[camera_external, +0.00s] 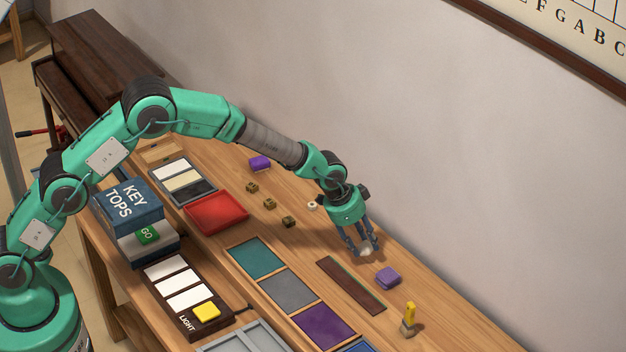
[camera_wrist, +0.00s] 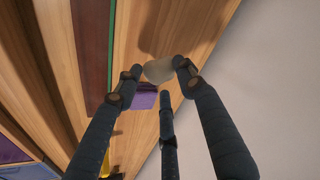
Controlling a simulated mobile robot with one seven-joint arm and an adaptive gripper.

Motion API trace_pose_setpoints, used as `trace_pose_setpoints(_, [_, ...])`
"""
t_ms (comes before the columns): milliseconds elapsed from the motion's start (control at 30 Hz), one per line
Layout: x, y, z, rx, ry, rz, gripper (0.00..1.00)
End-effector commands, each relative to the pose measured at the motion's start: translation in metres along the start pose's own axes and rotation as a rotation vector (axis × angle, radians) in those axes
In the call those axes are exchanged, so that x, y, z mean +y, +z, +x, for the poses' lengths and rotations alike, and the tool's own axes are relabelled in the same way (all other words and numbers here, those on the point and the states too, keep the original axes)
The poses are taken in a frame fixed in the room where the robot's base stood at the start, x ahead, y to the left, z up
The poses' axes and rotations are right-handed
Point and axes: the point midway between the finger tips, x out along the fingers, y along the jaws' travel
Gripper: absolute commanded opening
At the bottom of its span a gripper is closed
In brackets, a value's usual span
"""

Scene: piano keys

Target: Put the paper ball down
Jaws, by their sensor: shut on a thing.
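The paper ball is a small whitish lump (camera_external: 367,251), low over the wooden table near its wall side. It also shows as a pale, blurred-edged lump in the wrist view (camera_wrist: 159,71). My gripper (camera_external: 364,250) has dark fingers pointing down and closed around the ball. In the wrist view my gripper (camera_wrist: 158,82) has fingertips on both sides of the ball, with a third finger below it. A shadow lies on the wood close by. I cannot tell whether the ball touches the table.
A purple block (camera_external: 387,278) lies just right of my gripper, and a yellow-handled brush (camera_external: 409,318) stands beyond it. A dark strip (camera_external: 350,286) lies in front. Several small brass-coloured pieces and a white ring (camera_external: 312,205) are to the left. Bare wood (camera_external: 330,240) surrounds the gripper.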

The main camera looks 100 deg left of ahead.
Motion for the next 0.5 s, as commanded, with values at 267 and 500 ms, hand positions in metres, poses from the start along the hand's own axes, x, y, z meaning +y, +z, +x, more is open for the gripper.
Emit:
trace_pose_setpoints(267, [0.000, 0.000, 0.000, 0.001, 0.000, 0.000, 0.30])
trace_pose_setpoints(500, [0.001, 0.008, 0.019, 0.000, 0.000, 0.000, 0.30])
